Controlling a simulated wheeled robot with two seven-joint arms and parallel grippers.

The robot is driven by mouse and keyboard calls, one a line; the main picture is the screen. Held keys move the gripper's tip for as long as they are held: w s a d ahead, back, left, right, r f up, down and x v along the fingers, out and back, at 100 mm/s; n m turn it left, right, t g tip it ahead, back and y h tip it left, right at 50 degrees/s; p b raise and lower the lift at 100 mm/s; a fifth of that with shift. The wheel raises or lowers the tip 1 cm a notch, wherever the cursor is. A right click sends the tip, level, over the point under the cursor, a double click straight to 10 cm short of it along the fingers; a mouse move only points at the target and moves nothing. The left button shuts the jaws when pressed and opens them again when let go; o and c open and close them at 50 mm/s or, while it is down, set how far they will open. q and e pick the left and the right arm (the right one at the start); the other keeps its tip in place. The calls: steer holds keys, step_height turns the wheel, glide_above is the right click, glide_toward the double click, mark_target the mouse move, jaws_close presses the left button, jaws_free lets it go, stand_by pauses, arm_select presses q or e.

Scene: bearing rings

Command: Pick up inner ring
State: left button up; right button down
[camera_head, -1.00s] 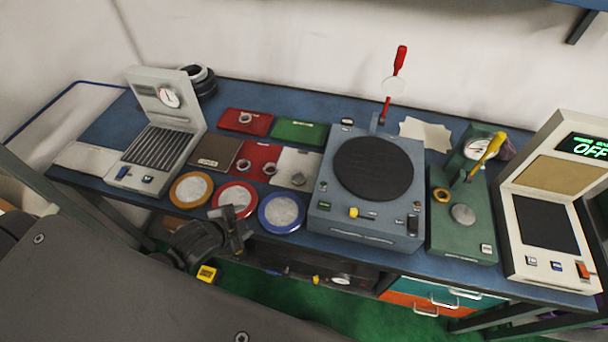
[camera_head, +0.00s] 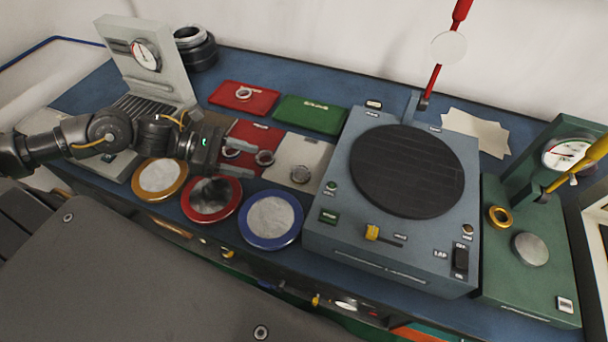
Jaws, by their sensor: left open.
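Several small metal rings lie on the workbench, and I cannot tell by looks which is the inner ring. One silver ring (camera_head: 230,151) and another silver ring (camera_head: 265,157) lie on the red mat (camera_head: 272,136). A further ring (camera_head: 243,93) sits on the red block behind, and a small ring (camera_head: 300,174) lies on the pale mat. My left gripper (camera_head: 238,151) reaches in from the left over the red mat. Its jaws are open, one finger on each side of the nearer-left ring, not visibly touching it. The brown mat is mostly hidden by my arm. My right gripper is out of view.
Three round dishes, orange (camera_head: 160,178), red (camera_head: 211,200) and blue (camera_head: 271,219), stand along the front edge. A blue-grey lapping machine (camera_head: 330,225) stands right of the mats. A grey gauge stand (camera_head: 150,75) is behind my left arm. A green block (camera_head: 309,114) lies behind the mats.

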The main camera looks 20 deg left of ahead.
mark_target(308, 175)
arm_select(q)
steer(key=shift+w+d, duration=0.1)
steer(key=shift+w, duration=0.1)
steer(key=shift+w+d+f, duration=0.1)
steer(key=shift+w+d, duration=0.05)
steer(key=shift+d, duration=0.1)
steer(key=p+x, duration=0.1)
steer(key=x, duration=0.3)
steer(key=shift+w+d, duration=0.1)
steer(key=shift+d, duration=0.15)
steer(key=shift+w+d+f, duration=0.1)
steer(key=shift+d, duration=0.1)
steer(key=shift+d+f, duration=0.1)
steer(key=shift+d+p, duration=0.3)
steer(key=p+x, duration=0.1)
steer(key=x, duration=0.2)
steer(key=shift+w+d+f, duration=0.1)
steer(key=shift+d+f, duration=0.1)
steer(key=shift+w+d+f+p, duration=0.15)
steer(key=shift+d+f+p, duration=0.15)
steer(key=shift+d, duration=0.1)
steer(key=shift+c, duration=0.8)
steer(key=c, duration=0.6)
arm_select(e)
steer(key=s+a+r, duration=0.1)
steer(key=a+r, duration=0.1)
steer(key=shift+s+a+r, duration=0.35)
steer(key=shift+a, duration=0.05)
